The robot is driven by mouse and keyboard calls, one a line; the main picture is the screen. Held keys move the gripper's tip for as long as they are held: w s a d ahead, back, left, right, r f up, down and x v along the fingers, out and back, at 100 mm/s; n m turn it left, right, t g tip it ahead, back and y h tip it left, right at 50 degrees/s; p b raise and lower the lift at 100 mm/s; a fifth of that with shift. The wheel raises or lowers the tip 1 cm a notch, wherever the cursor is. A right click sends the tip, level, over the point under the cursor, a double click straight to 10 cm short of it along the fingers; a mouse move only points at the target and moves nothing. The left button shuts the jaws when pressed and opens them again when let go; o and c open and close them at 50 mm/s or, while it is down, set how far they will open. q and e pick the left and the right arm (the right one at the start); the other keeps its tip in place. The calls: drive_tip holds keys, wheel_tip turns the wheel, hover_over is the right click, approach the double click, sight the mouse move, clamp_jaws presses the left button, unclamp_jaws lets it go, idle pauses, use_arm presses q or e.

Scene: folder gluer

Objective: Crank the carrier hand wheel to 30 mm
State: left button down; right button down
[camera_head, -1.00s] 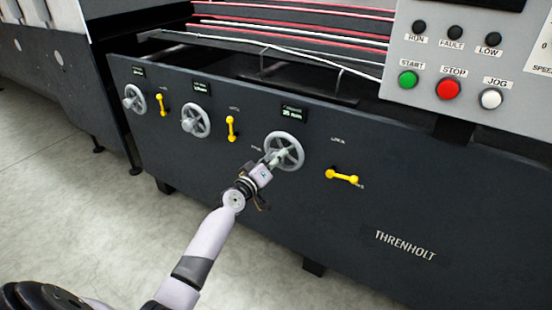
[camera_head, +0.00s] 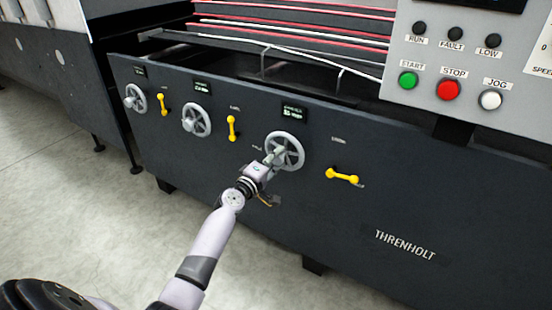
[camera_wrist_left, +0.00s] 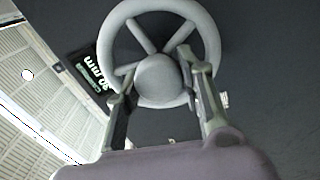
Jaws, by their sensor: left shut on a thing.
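The carrier hand wheel (camera_head: 297,154) is a grey spoked wheel on the dark machine front, the rightmost of three. My left gripper (camera_head: 271,160) is at its lower left side and shut on it. In the left wrist view the fingers (camera_wrist_left: 157,88) lie either side of the wheel's rounded grey middle (camera_wrist_left: 158,80); which part they grip is not fully clear. The carrier display (camera_head: 293,113) sits above the wheel. In the left wrist view the display (camera_wrist_left: 91,82) is tilted and seems to read 30 mm. My right gripper is not in view.
A yellow lever (camera_head: 342,176) is right of the wheel and another (camera_head: 232,128) is to its left. Two more hand wheels (camera_head: 196,120) (camera_head: 135,98) are further left. A control panel with start, stop and jog buttons (camera_head: 448,89) overhangs at upper right. Floor in front is open.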

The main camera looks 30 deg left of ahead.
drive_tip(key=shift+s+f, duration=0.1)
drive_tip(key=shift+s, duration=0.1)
use_arm(q)
drive_tip(key=c, duration=1.1)
unclamp_jaws()
drive_tip(key=shift+s, duration=0.1)
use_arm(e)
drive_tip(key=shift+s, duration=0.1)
use_arm(q)
drive_tip(key=s, duration=1.2)
drive_tip(key=shift+a, duration=0.25)
drive_tip(key=shift+w, duration=0.1)
